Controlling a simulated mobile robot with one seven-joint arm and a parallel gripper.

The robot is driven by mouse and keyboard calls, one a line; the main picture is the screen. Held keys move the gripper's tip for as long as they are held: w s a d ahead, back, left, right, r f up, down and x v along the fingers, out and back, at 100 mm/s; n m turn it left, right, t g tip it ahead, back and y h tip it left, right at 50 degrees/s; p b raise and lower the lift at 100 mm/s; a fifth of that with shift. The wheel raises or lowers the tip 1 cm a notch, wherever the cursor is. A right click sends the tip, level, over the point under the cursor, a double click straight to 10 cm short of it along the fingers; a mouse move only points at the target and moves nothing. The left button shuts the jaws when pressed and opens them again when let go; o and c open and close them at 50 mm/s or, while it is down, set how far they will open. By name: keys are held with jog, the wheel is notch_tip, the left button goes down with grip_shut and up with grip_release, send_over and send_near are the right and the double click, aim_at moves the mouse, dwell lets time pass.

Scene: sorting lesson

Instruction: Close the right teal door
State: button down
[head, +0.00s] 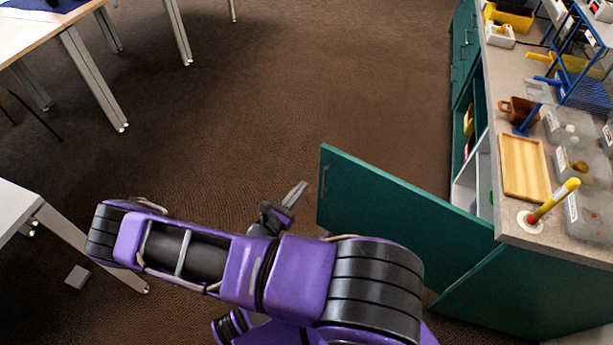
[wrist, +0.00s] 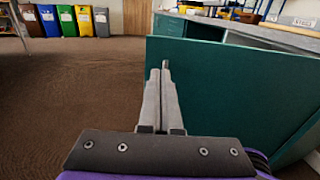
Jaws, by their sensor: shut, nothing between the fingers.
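The teal door (head: 405,200) stands wide open, swung out from the teal cabinet under the counter at the right of the head view. A dark handle (head: 325,181) shows near its free edge. In the wrist view the door (wrist: 230,90) fills the middle and right as a flat panel. My gripper (head: 296,193) is shut and empty. It is left of the door's free edge in the head view, and its fingers (wrist: 158,75) overlap the door's left part in the wrist view. I cannot tell whether they touch it.
The counter (head: 510,225) holds a wooden tray (head: 524,167), clear bins and a yellow-red stick on a white base. Open shelves show behind the door. White-legged tables (head: 85,75) stand at the left. Brown carpet (head: 270,90) lies clear between. Coloured bins (wrist: 66,20) stand far off.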

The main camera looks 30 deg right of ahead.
aim_at(328, 154)
jog(key=b+x, duration=0.1)
jog(key=x, duration=1.1)
jog(key=shift+w+d, duration=0.15)
jog(key=shift+d, duration=0.1)
jog(key=shift+w+d, duration=0.1)
